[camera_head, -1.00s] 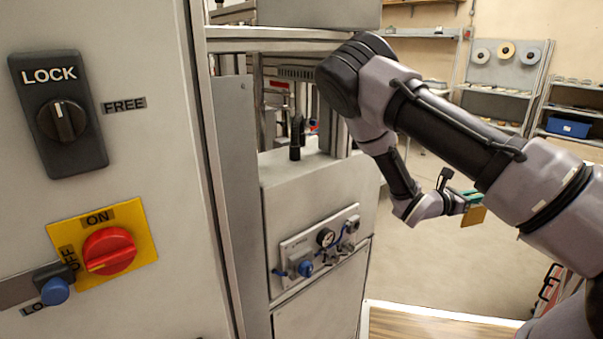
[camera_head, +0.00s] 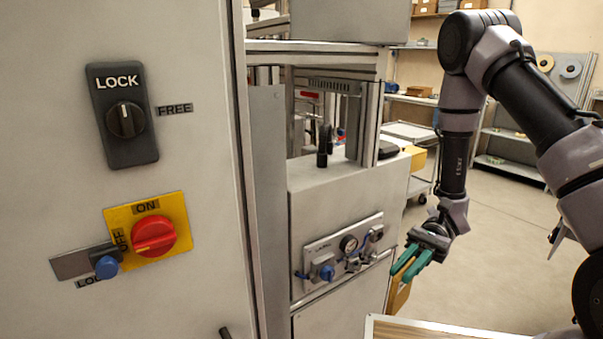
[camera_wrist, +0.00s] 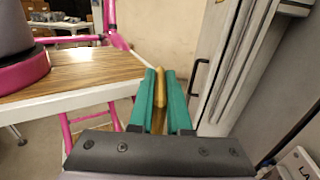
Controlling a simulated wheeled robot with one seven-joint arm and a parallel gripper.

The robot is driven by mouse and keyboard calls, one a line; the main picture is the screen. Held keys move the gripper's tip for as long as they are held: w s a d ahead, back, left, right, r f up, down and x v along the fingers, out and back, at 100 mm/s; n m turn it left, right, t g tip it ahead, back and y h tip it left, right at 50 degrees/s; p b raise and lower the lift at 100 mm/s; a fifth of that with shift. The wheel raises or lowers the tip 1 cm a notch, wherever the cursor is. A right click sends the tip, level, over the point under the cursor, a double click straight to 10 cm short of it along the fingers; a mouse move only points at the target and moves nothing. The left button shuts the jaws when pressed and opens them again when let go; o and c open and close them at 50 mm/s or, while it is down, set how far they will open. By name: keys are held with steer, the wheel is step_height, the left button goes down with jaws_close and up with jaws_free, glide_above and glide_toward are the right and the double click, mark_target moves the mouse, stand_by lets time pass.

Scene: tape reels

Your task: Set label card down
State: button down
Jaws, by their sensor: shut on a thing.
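My gripper (camera_head: 411,265) has green fingers and hangs from my arm in the right half of the head view, in front of the grey machine's lower front. It is shut on the label card (camera_head: 399,292), a tan-yellow flat piece that shows below the fingers. In the wrist view the label card (camera_wrist: 160,88) stands edge-on between the two green fingers (camera_wrist: 161,90). Its face cannot be read there. The card is held in the air, apart from the wooden tabletop.
A wooden tabletop (camera_wrist: 80,70) on pink legs lies left of my gripper in the wrist view; its edge (camera_head: 440,328) shows at the bottom of the head view. A machine with knobs (camera_head: 345,262) stands left of the gripper. Open floor (camera_head: 500,235) lies to the right.

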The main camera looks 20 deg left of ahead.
steer(key=w+a+r+m+t+y, duration=0.7)
steer(key=a+r+t+y, duration=0.1)
steer(key=a+t, duration=0.15)
steer(key=w+a+r+m+t, duration=0.1)
steer(key=w+r+m+t, duration=0.8)
steer(key=w+r+t, duration=0.3)
steer(key=f+x, duration=0.3)
steer(key=x, duration=1.4)
steer(key=shift+a, duration=0.35)
steer(key=shift+f, duration=0.2)
steer(key=c, duration=0.9)
jaws_free()
steer(key=shift+s, duration=0.1)
steer(key=shift+o, duration=0.2)
